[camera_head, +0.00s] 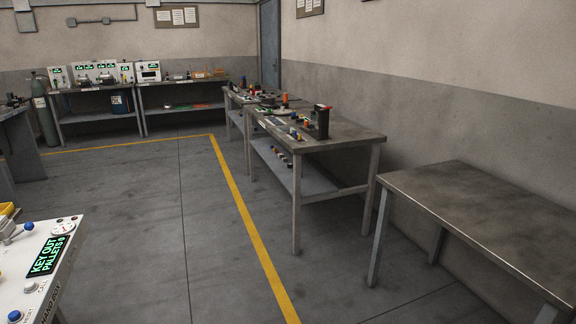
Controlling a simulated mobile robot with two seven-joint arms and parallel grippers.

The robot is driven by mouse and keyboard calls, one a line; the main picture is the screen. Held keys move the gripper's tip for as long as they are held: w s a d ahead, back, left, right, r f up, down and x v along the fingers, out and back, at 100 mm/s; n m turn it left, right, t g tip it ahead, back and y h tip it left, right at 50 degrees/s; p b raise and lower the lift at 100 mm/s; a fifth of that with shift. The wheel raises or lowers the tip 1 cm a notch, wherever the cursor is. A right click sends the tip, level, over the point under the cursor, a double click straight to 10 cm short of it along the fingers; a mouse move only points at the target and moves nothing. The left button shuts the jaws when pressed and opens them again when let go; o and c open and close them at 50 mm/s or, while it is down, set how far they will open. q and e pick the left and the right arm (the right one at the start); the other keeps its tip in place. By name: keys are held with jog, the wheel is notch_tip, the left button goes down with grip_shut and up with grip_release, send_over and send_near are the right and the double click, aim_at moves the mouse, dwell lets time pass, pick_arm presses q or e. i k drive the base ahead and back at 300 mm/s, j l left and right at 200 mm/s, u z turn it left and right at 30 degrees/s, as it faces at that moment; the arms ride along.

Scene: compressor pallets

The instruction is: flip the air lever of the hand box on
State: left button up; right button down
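The hand box (30,290) is cut off at the lower left edge of the head view. Its light panel carries a black display (48,254) with green text reading "KEY OUT PALLETS 0". A round white gauge (62,227) sits near its far corner. A grey handle-like part with a blue ball (28,226) is left of the gauge; I cannot tell surely whether this is the air lever or how it is set. A white button (30,287) and a blue button (14,316) are nearer. Neither of my grippers is in view.
A bare table (480,215) stands at the right. Behind it a workbench (345,138) holds several small parts and a dark upright block (322,123). Benches with white boxes (95,72) line the back wall. The floor between, crossed by a yellow line (240,205), is clear.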

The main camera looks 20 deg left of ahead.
aim_at(29, 226)
jog(key=i+j+u, duration=0.1)
jog(key=i+u, duration=1.2)
jog(key=i+l+u, duration=0.2)
jog(key=i+u, duration=0.2)
jog(key=i+l+u, duration=0.1)
jog(key=i+u, duration=0.2)
jog(key=u, duration=0.15)
jog(key=i+l+u, duration=0.15)
jog(key=u, duration=0.35)
jog(key=i+l+u, duration=0.3)
jog(key=u, duration=0.15)
jog(key=i+l+u, duration=0.15)
jog(key=l+u, duration=0.35)
jog(key=i+l+u, duration=0.15)
jog(key=u, duration=0.15)
jog(key=i+l+u, duration=0.15)
jog(key=l+u, duration=0.15)
